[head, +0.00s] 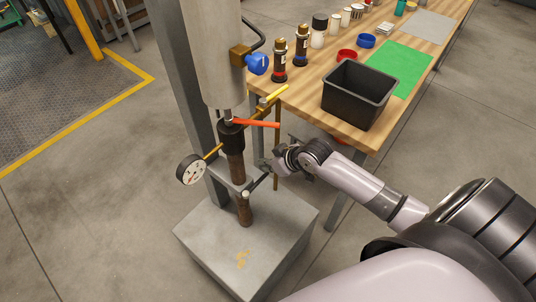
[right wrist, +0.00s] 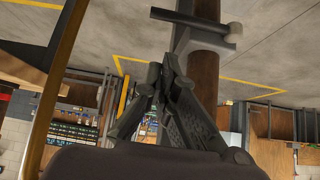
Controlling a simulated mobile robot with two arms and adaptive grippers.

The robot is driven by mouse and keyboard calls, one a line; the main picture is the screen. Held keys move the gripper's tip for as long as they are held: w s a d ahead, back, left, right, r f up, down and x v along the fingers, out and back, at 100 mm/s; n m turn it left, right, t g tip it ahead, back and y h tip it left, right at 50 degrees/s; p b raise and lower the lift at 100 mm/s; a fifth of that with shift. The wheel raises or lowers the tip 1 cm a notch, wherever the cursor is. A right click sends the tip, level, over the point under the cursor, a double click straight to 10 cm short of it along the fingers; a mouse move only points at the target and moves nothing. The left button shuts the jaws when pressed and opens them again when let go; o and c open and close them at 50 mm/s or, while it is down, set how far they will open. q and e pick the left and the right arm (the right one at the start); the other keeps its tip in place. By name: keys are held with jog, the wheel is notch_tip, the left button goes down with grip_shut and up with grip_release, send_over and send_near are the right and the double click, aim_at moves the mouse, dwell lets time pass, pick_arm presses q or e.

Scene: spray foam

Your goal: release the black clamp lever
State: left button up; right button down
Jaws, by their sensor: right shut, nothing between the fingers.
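The black clamp lever (head: 258,183) is a short dark bar low on the brown column of the filling machine (head: 211,60), just below a grey plate. In the right wrist view, a dark bar (right wrist: 186,19) that appears to be this lever crosses in front of the brown column (right wrist: 205,75) near the top. My right gripper (head: 265,165) is beside the column, just above and right of the lever. In the right wrist view my right gripper (right wrist: 165,66) has its fingertips together and empty, a little apart from the bar. My left gripper is not in view.
An orange-red lever (head: 256,124), a yellow handle (head: 273,95) and a round dial (head: 191,169) stick out from the machine above. The wooden table (head: 312,103) carries a black bin (head: 358,94) and several bottles. Its near edge lies close behind my right arm.

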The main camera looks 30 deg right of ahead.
aim_at(257, 184)
jog(key=w+a+r+x, duration=0.1)
jog(key=x, duration=0.8)
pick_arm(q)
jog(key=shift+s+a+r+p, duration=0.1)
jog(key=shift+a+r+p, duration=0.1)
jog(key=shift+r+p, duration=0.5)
pick_arm(e)
jog(key=s, duration=0.2)
jog(key=s+d, duration=0.1)
jog(key=shift+s+d+f, duration=0.2)
jog(key=shift+s, duration=0.15)
pick_arm(q)
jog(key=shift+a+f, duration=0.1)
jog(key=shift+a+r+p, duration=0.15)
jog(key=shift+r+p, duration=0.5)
jog(key=shift+p, duration=0.05)
pick_arm(e)
jog(key=shift+s+r, duration=0.1)
jog(key=shift+s, duration=0.15)
